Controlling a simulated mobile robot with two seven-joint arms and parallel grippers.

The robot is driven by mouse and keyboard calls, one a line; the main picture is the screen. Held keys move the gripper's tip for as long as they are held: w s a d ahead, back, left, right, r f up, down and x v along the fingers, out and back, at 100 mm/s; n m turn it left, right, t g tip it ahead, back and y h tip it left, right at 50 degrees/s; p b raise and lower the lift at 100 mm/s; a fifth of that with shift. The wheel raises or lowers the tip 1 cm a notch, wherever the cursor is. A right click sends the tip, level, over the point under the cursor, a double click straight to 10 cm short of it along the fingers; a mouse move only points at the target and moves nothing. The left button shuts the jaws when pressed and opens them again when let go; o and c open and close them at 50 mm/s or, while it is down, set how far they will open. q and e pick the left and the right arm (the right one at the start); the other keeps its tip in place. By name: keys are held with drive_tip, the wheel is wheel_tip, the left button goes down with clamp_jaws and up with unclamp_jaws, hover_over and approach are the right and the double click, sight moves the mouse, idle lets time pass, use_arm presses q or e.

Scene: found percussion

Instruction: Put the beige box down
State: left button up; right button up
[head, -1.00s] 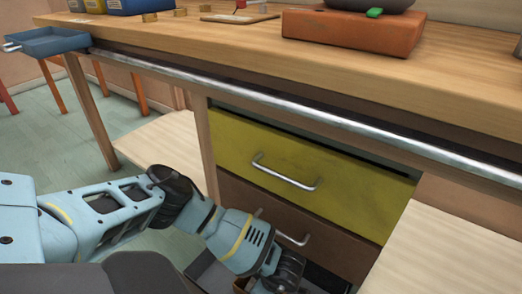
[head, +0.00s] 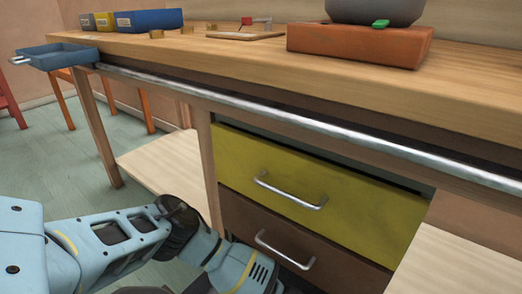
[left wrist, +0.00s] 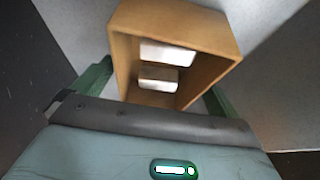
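The beige box (left wrist: 185,28) shows in the left wrist view. It is a tan, open-ended box with pale patches visible inside, and it looks tilted in the picture. My left gripper (left wrist: 158,88) has one green finger against each side of it and appears shut on it. A grey surface lies behind the box; I cannot tell whether the box touches it. In the head view my left arm reaches down to the bottom edge, and its fingers and the box are out of frame. My right gripper is in neither view.
A wooden workbench (head: 250,58) with a metal rail (head: 290,118) crosses the head view. Below it are a yellow-green drawer (head: 330,180) and a brown drawer (head: 270,225) with metal handles. Blue bins (head: 150,20) and an orange block (head: 355,45) stand on top.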

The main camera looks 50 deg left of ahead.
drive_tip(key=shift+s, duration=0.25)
use_arm(q)
drive_tip(key=shift+r, duration=0.25)
drive_tip(key=p+v, duration=0.5)
drive_tip(key=v, duration=0.7)
drive_tip(key=shift+p, duration=0.3)
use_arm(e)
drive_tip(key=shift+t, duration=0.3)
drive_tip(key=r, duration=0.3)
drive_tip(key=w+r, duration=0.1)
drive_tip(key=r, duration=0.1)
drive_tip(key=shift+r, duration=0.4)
use_arm(q)
drive_tip(key=shift+f, duration=0.1)
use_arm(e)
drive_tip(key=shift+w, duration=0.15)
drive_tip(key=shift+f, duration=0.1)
